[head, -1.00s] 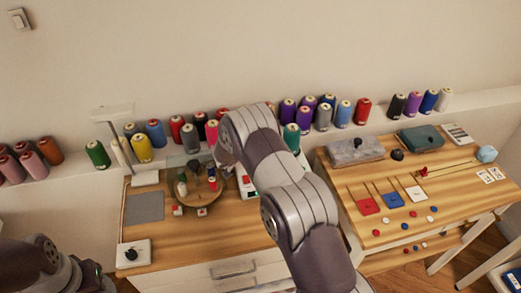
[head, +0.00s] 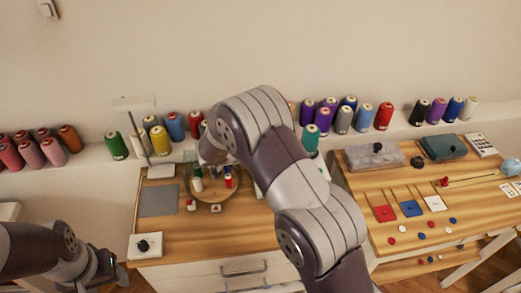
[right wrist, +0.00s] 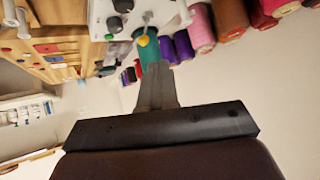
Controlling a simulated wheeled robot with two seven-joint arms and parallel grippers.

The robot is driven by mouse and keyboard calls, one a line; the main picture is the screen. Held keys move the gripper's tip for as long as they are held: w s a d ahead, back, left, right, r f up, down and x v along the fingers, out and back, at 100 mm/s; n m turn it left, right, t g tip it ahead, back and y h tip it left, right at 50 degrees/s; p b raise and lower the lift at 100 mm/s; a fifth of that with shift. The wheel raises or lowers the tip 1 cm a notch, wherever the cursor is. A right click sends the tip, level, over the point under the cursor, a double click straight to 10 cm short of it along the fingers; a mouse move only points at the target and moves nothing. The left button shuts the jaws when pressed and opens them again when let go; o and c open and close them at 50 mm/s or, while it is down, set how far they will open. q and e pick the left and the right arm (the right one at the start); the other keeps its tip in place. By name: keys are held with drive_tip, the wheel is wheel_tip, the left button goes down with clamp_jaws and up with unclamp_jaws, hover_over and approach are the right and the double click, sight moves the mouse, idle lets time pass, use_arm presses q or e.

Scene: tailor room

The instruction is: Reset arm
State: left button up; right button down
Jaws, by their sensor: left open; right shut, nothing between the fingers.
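My right arm (head: 285,170) rises from the bottom edge across the middle of the head view and bends down over the left table. Its gripper is hidden there behind the arm. In the right wrist view my right gripper (right wrist: 155,70) is shut and empty, with a teal spool (right wrist: 153,48) beyond its tips. My left gripper (head: 112,270) is at the lower left of the head view, open and empty, low in front of the left table's front left corner.
The left table (head: 185,240) holds a round wooden tray (head: 212,205), a lamp (head: 158,170) and a white knob box (head: 145,246). Thread spools (head: 116,145) line the wall ledge. The right table (head: 380,240) carries colored squares, buttons and a clear case (head: 374,156).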

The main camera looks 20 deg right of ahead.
drive_tip(key=s+a+f+n+t+y, duration=0.1)
drive_tip(key=s+a+n+y, duration=0.1)
drive_tip(key=a+n+y, duration=0.3)
drive_tip(key=s+a+f+n+y, duration=0.2)
drive_tip(key=a+n+y, duration=0.15)
drive_tip(key=a, duration=0.35)
drive_tip(key=s+d+r+n+g, duration=0.2)
drive_tip(key=s+d+r, duration=0.1)
drive_tip(key=s, duration=0.7)
drive_tip(key=s+d+r+n+g, duration=0.2)
drive_tip(key=s+d+r+n, duration=0.1)
drive_tip(key=s, duration=0.8)
drive_tip(key=shift+r+n+y, duration=0.15)
drive_tip(key=shift+n+y, duration=0.2)
drive_tip(key=shift+s, duration=0.1)
